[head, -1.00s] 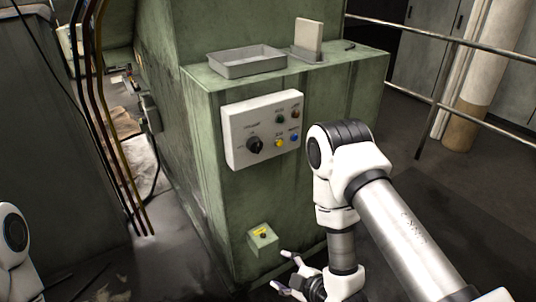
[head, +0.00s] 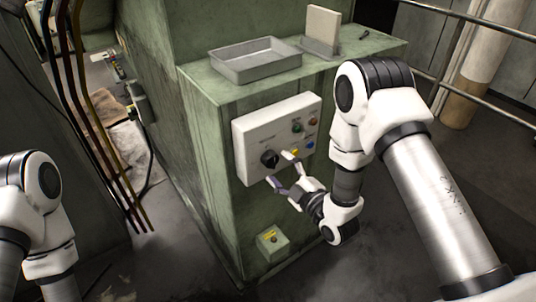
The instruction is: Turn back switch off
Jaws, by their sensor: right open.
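A white control panel (head: 250,133) is on the front of the green machine. Its black rotary switch (head: 269,159) is at the lower left, with several coloured buttons to its right. My right gripper (head: 281,168) is open, its two fingers pointing at the panel. The fingertips are just right of and below the switch; one is close to the yellow button. I cannot tell whether they touch the panel. The switch is not between the fingers as far as I see. My left arm shows at the left edge, but its gripper is out of view.
A grey metal tray (head: 256,70) and an upright pale plate in a holder (head: 322,30) stand on the machine's top ledge. A small green box with a yellow label (head: 270,240) is low on the front. Hoses run at left; a railing (head: 480,60) is at right.

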